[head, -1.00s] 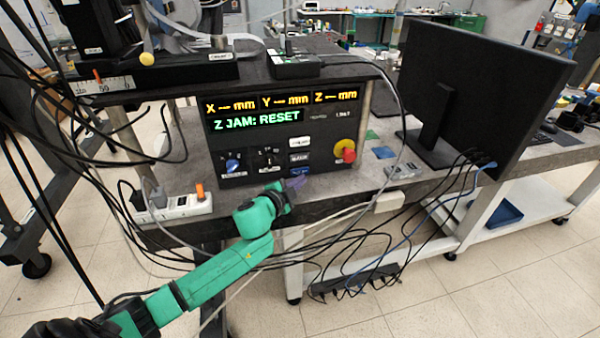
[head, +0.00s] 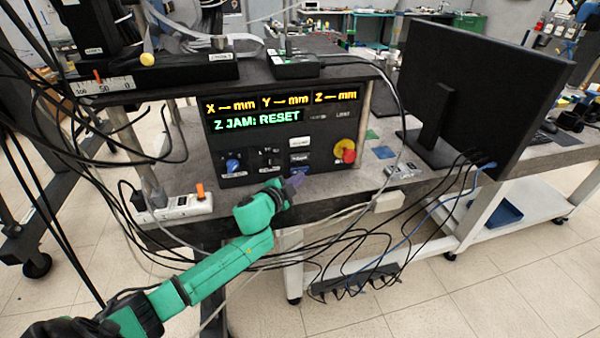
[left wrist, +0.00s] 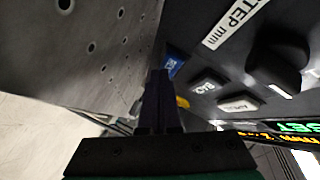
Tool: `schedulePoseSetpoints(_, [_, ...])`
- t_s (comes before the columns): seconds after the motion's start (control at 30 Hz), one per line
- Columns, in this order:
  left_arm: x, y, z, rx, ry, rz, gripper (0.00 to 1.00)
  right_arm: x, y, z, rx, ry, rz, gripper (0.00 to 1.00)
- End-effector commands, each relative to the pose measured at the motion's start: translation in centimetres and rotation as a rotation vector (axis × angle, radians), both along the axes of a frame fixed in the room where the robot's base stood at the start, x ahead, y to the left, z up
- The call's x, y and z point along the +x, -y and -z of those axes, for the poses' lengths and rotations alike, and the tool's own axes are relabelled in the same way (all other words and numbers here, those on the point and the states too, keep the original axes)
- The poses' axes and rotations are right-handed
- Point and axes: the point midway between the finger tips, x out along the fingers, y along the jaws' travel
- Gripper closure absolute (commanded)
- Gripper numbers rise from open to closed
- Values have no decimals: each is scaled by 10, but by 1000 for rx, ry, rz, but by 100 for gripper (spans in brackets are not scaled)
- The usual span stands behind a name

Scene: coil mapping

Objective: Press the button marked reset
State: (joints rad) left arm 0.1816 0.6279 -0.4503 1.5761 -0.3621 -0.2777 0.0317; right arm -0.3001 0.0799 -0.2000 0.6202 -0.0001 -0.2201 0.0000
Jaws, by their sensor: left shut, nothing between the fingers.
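The black control panel (head: 335,140) stands on the bench, and its green display line (head: 257,120) reads "Z JAM: RESET". At its lower middle are a white button (head: 300,142), a greyish button (head: 299,158) below it and a blue button (head: 301,170) lowest. The left wrist view shows the white (left wrist: 238,103), greyish (left wrist: 204,85) and blue (left wrist: 173,66) ones in a row; their lettering is too small to read surely. My left gripper (head: 297,181) is shut and empty, just in front of and below the blue button. Contact cannot be told. My right gripper is out of view.
A red-and-yellow emergency stop (head: 345,152) is right of the buttons. Knobs (head: 233,165) are to their left. A power strip (head: 180,207), loose cables and a monitor (head: 480,90) flank the panel. The bench edge runs below the gripper.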

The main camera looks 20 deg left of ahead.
Motion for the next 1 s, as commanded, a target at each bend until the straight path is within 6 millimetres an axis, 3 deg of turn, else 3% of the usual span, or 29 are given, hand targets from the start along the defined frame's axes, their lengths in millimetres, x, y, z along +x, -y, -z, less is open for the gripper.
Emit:
schedulePoseSetpoints(0.47, [2,-1,-1,0,1,-1,100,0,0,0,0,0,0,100])
schedulePoseSetpoints(1.0, [-11,8,0,1,1,0,100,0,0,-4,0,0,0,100])
